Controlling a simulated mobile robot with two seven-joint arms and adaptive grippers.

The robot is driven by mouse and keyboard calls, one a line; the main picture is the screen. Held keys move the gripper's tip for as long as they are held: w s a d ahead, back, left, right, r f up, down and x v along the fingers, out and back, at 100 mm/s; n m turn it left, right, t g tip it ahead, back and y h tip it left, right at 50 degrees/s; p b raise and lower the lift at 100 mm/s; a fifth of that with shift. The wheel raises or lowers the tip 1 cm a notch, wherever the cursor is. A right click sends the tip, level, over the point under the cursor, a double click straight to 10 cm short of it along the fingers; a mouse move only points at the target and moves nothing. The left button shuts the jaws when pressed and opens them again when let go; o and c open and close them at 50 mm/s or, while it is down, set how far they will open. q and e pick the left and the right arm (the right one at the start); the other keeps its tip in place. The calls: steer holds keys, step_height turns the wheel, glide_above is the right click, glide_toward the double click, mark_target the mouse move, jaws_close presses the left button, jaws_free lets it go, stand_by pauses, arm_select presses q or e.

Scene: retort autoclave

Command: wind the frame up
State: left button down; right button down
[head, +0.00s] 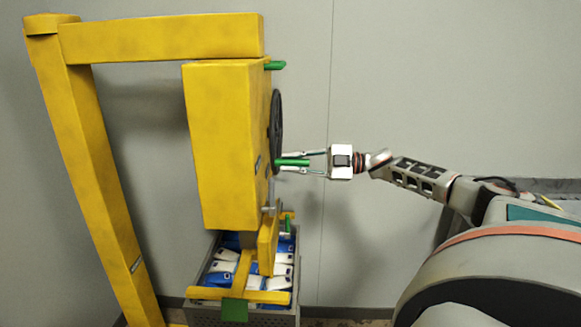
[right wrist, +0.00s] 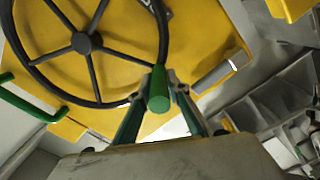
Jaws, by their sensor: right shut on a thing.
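A black spoked handwheel (head: 276,115) is on the right side of a yellow box (head: 222,140); its rim and hub show in the right wrist view (right wrist: 85,43). A green handle (head: 296,162) sticks out from the wheel's lower rim and appears end-on in the right wrist view (right wrist: 158,92). My right gripper (head: 290,162) is shut on this handle, with a finger on each side. A lower yellow frame (head: 240,293) sits under the box, at a crate (head: 203,313) of blue and white packs (head: 226,266). My left gripper is out of view.
A tall yellow post (head: 95,180) and top beam (head: 160,38) stand left of and above the box. Another green handle (head: 275,65) juts from the box's top right. Space between wheel and right wall is clear around my arm.

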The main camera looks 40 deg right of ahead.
step_height(320, 180, up, 2)
steer(key=shift+s+r+p, duration=0.1)
steer(key=shift+r+p, duration=0.05)
steer(key=shift+p, duration=0.15)
steer(key=shift+r, duration=0.15)
steer(key=c, duration=1.9)
jaws_free()
steer(key=shift+f, duration=0.25)
steer(key=shift+f, duration=0.1)
steer(key=shift+s+d+f, duration=0.1)
steer(key=shift+s+d, duration=0.35)
steer(key=v, duration=1)
steer(key=shift+s+d, duration=0.2)
steer(key=shift+s, duration=0.05)
